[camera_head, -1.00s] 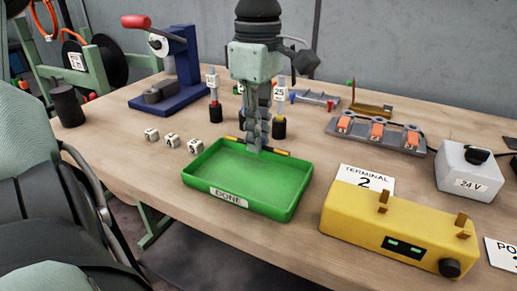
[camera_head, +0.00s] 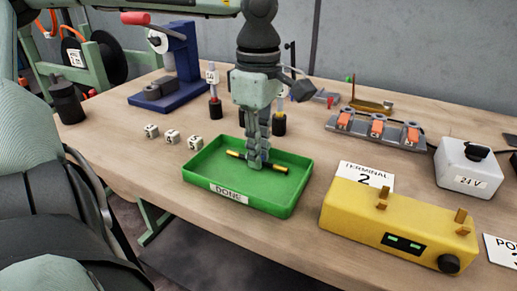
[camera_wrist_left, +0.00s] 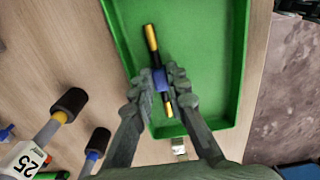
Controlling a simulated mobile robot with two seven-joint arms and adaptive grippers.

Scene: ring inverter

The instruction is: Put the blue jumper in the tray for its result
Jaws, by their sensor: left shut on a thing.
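The blue jumper (camera_wrist_left: 160,80) is a thin rod with a blue middle and yellow and black ends. My left gripper (camera_head: 257,163) is shut on its middle and points down over the green tray (camera_head: 204,188) labelled DONE. In the head view the jumper's yellow ends (camera_head: 280,170) stick out on both sides of the fingers, which hide its middle. The jumper lies within the tray's outline, low over the floor; I cannot tell if it touches. The tray also shows in the left wrist view (camera_wrist_left: 215,50). My right gripper is not in view.
The yellow tester (camera_head: 400,225) stands right of the tray, with a TERMINAL 2 card (camera_head: 366,177) behind it. Small lettered cubes (camera_head: 172,137) lie to the left. A blue stand (camera_head: 180,60) and a grey rack with orange parts (camera_head: 375,128) are farther back.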

